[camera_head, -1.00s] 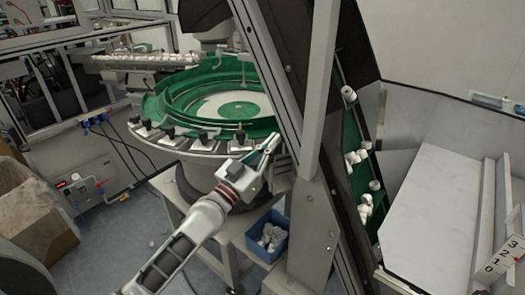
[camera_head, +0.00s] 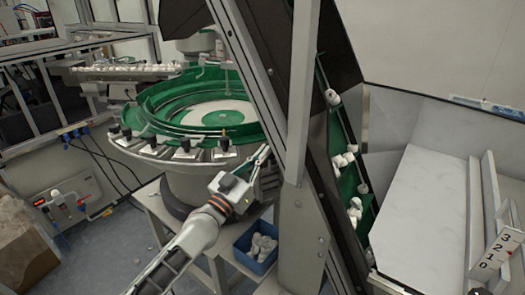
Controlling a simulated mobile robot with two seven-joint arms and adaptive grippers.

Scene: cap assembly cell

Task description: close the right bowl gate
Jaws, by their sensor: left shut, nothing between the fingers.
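The green bowl feeder (camera_head: 205,110) stands on a table left of the middle, with several black knobs and clamps along its near rim. The bowl gate cannot be made out clearly; the bowl's right side is partly hidden behind a slanted metal frame post. My left gripper (camera_head: 262,158) is shut and empty, its fingers pointing up and right at the near right rim of the bowl, close to the post. I cannot tell whether it touches anything there.
The slanted post (camera_head: 262,90) and an upright post (camera_head: 300,150) stand right of my gripper. A blue bin (camera_head: 255,262) with white parts sits below. A green conveyor (camera_head: 347,180) carries white caps. A cardboard box (camera_head: 30,250) is at the left.

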